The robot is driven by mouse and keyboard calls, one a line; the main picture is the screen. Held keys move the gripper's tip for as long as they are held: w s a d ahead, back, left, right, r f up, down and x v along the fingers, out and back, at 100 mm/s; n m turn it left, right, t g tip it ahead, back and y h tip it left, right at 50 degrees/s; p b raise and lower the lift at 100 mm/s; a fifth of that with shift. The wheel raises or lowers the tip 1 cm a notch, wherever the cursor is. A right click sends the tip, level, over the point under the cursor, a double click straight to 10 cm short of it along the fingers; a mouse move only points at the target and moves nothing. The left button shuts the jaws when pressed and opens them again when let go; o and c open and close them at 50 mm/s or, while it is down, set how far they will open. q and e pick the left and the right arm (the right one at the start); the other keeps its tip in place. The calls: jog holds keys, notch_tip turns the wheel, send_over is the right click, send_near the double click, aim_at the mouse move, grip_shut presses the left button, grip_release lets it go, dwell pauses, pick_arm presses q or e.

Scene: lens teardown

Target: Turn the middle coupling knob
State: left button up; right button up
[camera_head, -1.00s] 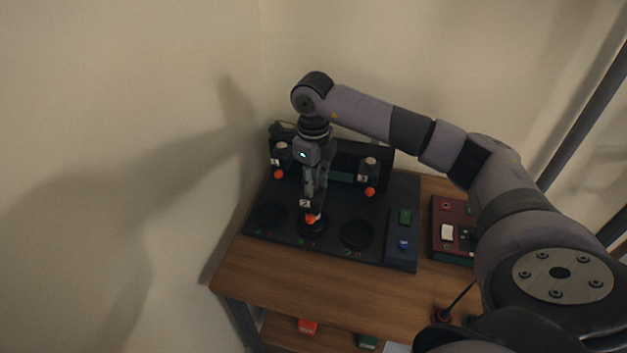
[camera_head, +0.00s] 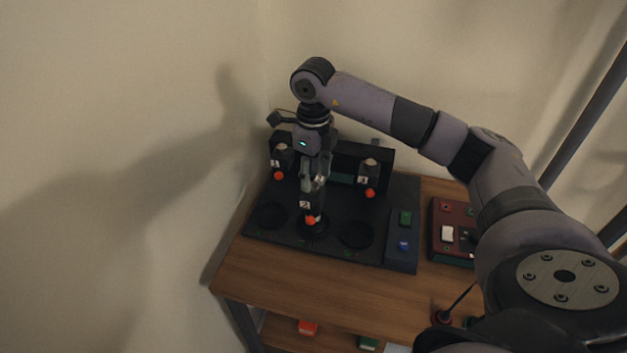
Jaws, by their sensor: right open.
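The middle coupling knob (camera_head: 311,220) shows an orange spot below a white tag marked 2. It stands at the front middle of the black panel (camera_head: 345,255), over a round base. My right gripper (camera_head: 313,188) points down from above, directly over the tagged piece. Its jaws are open around or just above the top of it; the fingers partly hide the piece, so contact cannot be told. Two similar tagged pieces with orange spots stand at the back, one at the left (camera_head: 280,160) and one at the right (camera_head: 369,178). My left gripper is out of view.
Round dark recesses lie left (camera_head: 270,215) and right (camera_head: 357,234) of the middle piece. A green button (camera_head: 405,218) and a blue knob (camera_head: 403,245) sit at the panel's right. A red box (camera_head: 440,215) stands further right. The wooden table front (camera_head: 300,285) is clear.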

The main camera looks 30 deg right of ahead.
aim_at(314, 186)
notch_tip(314, 186, up, 9)
dwell(0.8)
